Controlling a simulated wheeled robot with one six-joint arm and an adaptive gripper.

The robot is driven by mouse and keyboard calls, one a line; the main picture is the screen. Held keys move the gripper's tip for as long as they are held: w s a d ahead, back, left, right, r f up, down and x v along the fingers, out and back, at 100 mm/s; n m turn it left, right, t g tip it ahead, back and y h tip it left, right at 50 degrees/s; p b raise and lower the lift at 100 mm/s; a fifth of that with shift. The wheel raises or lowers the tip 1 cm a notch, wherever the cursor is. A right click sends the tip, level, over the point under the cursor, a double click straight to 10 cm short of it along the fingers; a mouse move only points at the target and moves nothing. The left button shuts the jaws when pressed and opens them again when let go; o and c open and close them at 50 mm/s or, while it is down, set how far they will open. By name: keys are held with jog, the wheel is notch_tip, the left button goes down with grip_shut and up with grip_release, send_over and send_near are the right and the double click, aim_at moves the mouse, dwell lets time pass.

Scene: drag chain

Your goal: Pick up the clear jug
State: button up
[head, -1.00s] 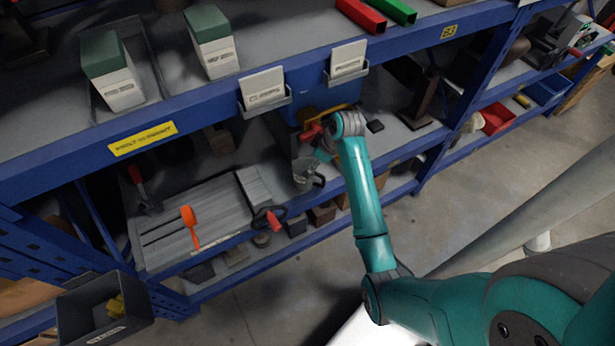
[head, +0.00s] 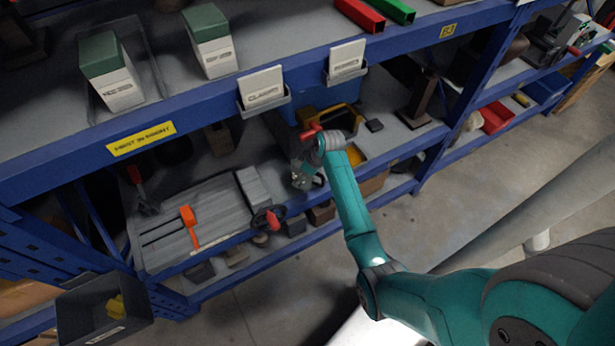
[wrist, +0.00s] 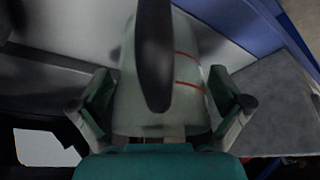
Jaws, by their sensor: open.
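The clear jug (wrist: 195,105) fills the middle of the wrist view, a pale see-through body with red lines and a dark handle (wrist: 154,50) toward the camera. My gripper (wrist: 162,88) is open, with one finger on each side of the jug. I cannot tell whether either finger touches it. In the head view my gripper (head: 305,168) is at the lower shelf, to the right of a grey slatted board. There the jug is small and largely hidden by the gripper and wrist.
The upper shelf's blue front beam (head: 205,98) with label holders runs above the work spot. A red-handled clamp-like tool (head: 268,218) and an orange tool (head: 189,218) lie to the left.

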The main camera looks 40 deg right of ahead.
jog(key=c, duration=1.1)
